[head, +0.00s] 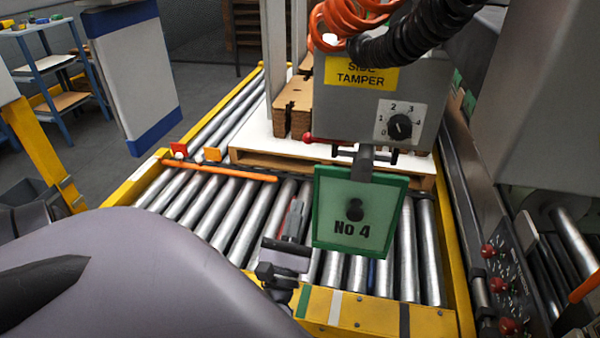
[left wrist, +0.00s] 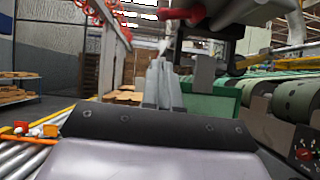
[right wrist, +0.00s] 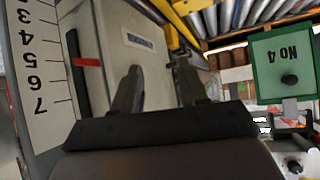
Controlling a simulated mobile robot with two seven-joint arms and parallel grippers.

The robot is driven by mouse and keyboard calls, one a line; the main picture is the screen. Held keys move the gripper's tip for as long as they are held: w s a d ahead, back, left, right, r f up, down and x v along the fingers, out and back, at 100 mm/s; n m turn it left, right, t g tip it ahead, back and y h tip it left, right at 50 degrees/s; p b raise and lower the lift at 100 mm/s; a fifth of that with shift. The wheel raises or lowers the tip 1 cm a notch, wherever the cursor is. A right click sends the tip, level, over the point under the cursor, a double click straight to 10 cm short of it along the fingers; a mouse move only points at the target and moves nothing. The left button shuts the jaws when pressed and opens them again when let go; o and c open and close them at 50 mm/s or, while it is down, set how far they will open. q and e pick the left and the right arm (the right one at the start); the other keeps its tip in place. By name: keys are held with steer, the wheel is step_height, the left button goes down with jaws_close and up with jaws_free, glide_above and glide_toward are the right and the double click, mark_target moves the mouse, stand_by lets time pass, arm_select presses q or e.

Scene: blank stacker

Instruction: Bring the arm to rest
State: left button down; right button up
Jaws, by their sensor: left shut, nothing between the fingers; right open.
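My left gripper (head: 297,208) is shut and empty. In the head view it is over the roller conveyor (head: 225,205), just left of the green-framed No 4 plate (head: 355,215). The closed fingers of my left gripper (left wrist: 160,68) also show upright in the left wrist view, with a green surface behind them. My right gripper (right wrist: 158,72) shows only in the right wrist view. Its two fingers are apart with nothing between them, in front of a grey panel. The No 4 plate (right wrist: 282,62) is at the right there.
The SIDE TAMPER box (head: 355,110) with its dial stands behind the plate, with coiled hoses (head: 425,35) above. A wooden pallet (head: 275,163) lies on the rollers. Yellow rails (head: 380,312) edge the conveyor. A control panel with red knobs (head: 490,250) is at the right.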

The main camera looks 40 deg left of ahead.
arm_select(q)
steer(key=shift+v, duration=1.05)
